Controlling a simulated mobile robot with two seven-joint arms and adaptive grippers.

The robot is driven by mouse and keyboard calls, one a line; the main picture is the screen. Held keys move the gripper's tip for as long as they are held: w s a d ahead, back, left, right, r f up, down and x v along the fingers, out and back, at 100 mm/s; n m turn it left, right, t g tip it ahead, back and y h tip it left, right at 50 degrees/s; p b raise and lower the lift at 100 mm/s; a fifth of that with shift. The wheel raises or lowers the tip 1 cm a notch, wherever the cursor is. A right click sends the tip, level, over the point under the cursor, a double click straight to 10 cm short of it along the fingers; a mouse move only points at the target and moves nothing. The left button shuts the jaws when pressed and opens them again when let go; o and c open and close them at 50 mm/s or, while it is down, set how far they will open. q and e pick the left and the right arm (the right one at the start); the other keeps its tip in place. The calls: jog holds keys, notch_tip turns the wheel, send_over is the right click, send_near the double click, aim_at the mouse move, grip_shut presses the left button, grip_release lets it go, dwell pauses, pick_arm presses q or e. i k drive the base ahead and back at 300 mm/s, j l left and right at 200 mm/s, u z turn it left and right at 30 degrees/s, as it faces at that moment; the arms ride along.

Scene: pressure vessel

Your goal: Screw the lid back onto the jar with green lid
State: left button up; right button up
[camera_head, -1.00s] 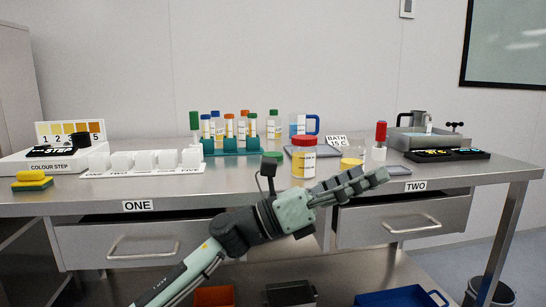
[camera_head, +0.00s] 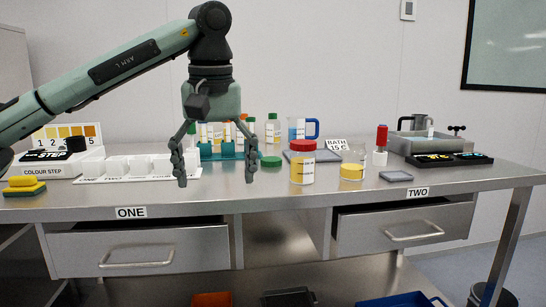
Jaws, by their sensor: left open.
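A green lid (camera_head: 271,161) lies flat on the steel table, left of a red-lidded jar (camera_head: 302,165). A clear jar with yellow contents (camera_head: 352,171) stands to the right of the red-lidded jar and shows no lid; I cannot tell for sure that the green lid belongs to it. My left gripper (camera_head: 216,177) points down over the table's front left part, left of the green lid. Its two fingers are spread wide with nothing between them. It partly hides the bottle rack behind. My right gripper is out of view.
A teal rack (camera_head: 225,152) of bottles stands at the back. White blocks (camera_head: 139,166), a sponge (camera_head: 24,187) and a colour chart (camera_head: 66,133) are at left. A red-topped bottle (camera_head: 381,143), grey pad (camera_head: 396,176) and bath (camera_head: 412,141) are at right. The front centre is clear.

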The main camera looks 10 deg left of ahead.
aim_at(353, 156)
jog(key=i+l, duration=0.15)
jog(key=i, duration=0.55)
jog(key=i+l, duration=0.1)
jog(key=i, duration=0.6)
